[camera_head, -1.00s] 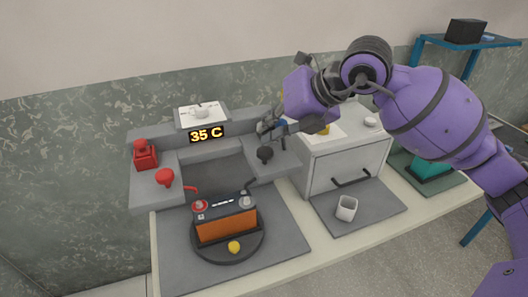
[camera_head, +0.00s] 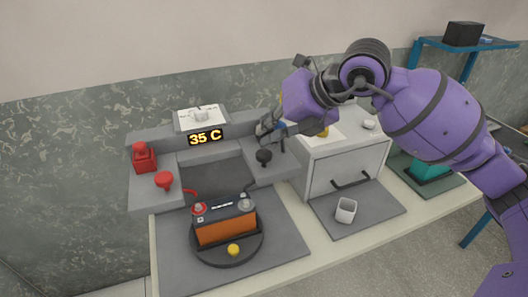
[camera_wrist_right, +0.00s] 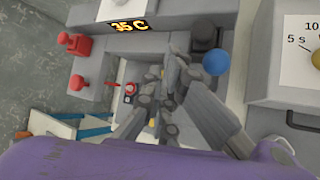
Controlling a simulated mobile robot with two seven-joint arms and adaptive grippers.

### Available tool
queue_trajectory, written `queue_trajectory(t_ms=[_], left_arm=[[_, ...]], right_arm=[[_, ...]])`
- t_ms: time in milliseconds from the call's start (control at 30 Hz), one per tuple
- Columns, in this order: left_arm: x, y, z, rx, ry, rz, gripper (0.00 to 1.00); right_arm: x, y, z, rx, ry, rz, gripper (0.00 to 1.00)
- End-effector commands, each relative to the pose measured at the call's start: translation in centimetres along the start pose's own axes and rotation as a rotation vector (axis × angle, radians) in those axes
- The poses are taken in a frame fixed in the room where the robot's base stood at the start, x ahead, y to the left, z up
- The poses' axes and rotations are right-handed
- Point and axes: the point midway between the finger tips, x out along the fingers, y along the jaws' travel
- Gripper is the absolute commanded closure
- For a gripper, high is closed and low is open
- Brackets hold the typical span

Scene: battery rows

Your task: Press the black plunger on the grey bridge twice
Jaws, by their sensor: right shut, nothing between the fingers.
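The grey bridge (camera_head: 143,190) stands over the battery (camera_head: 225,226) and carries a 35 C display (camera_head: 205,137). A black, round-headed plunger (camera_head: 264,155) stands on its right arm. My right gripper (camera_head: 266,130) is shut and empty, just behind and above that plunger in the head view; a gap shows between them. My left gripper is not in view.
A red plunger (camera_head: 164,180) and a red block (camera_head: 144,155) sit on the bridge's left arm.

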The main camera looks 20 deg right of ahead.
Motion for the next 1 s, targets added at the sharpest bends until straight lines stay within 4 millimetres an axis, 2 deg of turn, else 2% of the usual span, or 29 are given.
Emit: queue_trajectory(t_ms=[367, 1000], left_arm=[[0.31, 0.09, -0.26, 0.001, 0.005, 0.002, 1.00], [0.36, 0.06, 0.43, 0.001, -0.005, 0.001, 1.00]], right_arm=[[0.20, -0.14, -0.14, 0.000, 0.001, 0.000, 1.00], [0.67, -0.48, -0.48, 0.000, 0.000, 0.000, 1.00]])
